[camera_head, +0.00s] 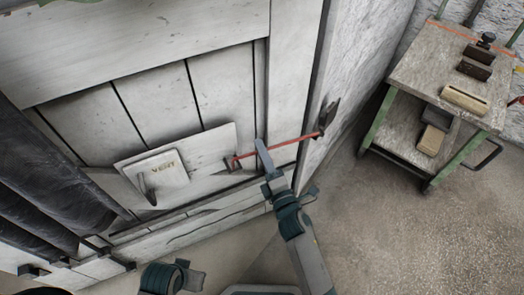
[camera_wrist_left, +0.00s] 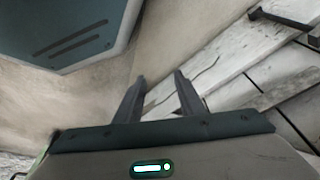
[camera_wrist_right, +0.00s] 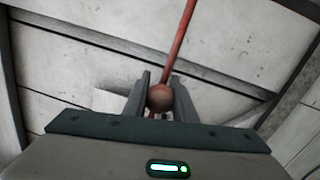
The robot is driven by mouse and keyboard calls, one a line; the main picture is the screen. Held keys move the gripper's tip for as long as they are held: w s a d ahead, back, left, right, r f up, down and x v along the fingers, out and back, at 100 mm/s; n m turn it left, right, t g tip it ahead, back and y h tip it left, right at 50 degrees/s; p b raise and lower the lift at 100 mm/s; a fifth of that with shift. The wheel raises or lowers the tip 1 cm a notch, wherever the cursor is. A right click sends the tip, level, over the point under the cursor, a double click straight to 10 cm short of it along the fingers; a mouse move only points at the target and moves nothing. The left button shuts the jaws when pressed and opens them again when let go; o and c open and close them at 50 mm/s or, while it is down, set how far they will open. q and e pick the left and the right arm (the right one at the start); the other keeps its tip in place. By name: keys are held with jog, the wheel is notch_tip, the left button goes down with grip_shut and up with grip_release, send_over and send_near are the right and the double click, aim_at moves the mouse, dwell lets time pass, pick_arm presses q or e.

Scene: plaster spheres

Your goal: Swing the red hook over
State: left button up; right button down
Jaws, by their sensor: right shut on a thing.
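The red hook (camera_head: 288,143) is a thin red rod lying across the lower part of a white plank door (camera_head: 165,100). Its right end meets a dark bracket (camera_head: 328,116) on the frame. Its left end is by a small dark fitting (camera_head: 233,163). My right gripper (camera_head: 262,150) is at the rod. In the right wrist view its fingers (camera_wrist_right: 158,100) are shut on the hook's round reddish knob (camera_wrist_right: 160,97), with the rod running away upward. My left gripper (camera_wrist_left: 160,95) shows fingers apart with nothing between them in the left wrist view.
A white plate marked VENT (camera_head: 157,172) with a dark handle is on the door, left of the hook. Dark ribbed padding (camera_head: 45,180) is at the left. A green-legged trolley (camera_head: 420,75) with blocks stands at the right. The floor (camera_head: 400,235) at the lower right is clear.

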pick_arm(q)
jog(key=shift+r, duration=0.5)
pick_arm(e)
jog(key=shift+f, duration=0.15)
jog(key=c, duration=1.5)
grip_release()
jog(key=shift+s+d+f, duration=0.1)
jog(key=shift+s+d, duration=0.1)
jog(key=shift+s, duration=0.25)
pick_arm(q)
jog(key=v, duration=0.1)
jog(key=b+v, duration=0.1)
jog(key=v, duration=0.1)
jog(key=shift+d+r+b, duration=0.2)
jog(key=shift+d+b, duration=0.05)
jog(key=shift+b, duration=0.05)
pick_arm(e)
jog(key=v, duration=1.6)
jog(key=shift+s+f, duration=0.1)
jog(key=shift+s, duration=0.1)
